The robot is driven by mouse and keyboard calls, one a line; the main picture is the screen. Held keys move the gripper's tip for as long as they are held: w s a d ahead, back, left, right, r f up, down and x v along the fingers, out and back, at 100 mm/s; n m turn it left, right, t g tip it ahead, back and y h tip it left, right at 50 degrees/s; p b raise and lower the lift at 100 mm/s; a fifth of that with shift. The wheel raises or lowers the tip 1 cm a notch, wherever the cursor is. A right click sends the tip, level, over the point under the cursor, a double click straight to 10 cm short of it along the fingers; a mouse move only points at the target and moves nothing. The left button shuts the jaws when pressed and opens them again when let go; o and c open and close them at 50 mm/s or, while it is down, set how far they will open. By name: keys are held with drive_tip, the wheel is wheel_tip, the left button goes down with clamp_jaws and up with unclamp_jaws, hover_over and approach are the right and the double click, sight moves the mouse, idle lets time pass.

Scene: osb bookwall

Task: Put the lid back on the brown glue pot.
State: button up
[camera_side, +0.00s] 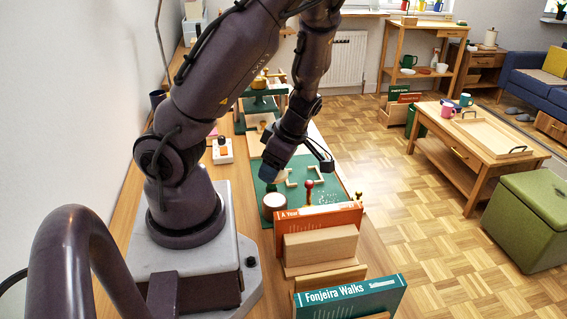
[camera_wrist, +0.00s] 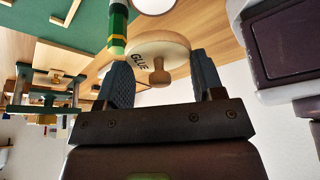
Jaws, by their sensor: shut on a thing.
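My gripper (camera_side: 275,176) is low over the green mat, just above and behind the brown glue pot (camera_side: 273,206), which stands upright with a pale round top. In the wrist view, the cream round lid (camera_wrist: 150,58), marked GLUE and with a brown wooden knob (camera_wrist: 160,72), sits between my two fingers (camera_wrist: 163,84). The gripper is shut on the lid and holds it apart from the pot. In the side view, only a pale bit of the lid (camera_side: 283,176) shows by the fingers. A white round shape at the top edge of the wrist view may be the pot.
A red-knobbed tool (camera_side: 309,192) and a brass-coloured one (camera_side: 359,198) stand right of the pot. An orange book (camera_side: 318,219) and a green book (camera_side: 350,300) stand in front. A green rod with yellow bands (camera_wrist: 118,28) is close beside the lid. The green mat (camera_side: 333,190) has bare areas.

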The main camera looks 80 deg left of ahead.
sight(269, 198)
drive_tip(key=shift+f, duration=3.2)
drive_tip(key=shift+f, duration=0.15)
drive_tip(key=o, duration=1.1)
drive_tip(key=shift+o, duration=0.2)
drive_tip(key=shift+r, duration=3.5)
clamp_jaws()
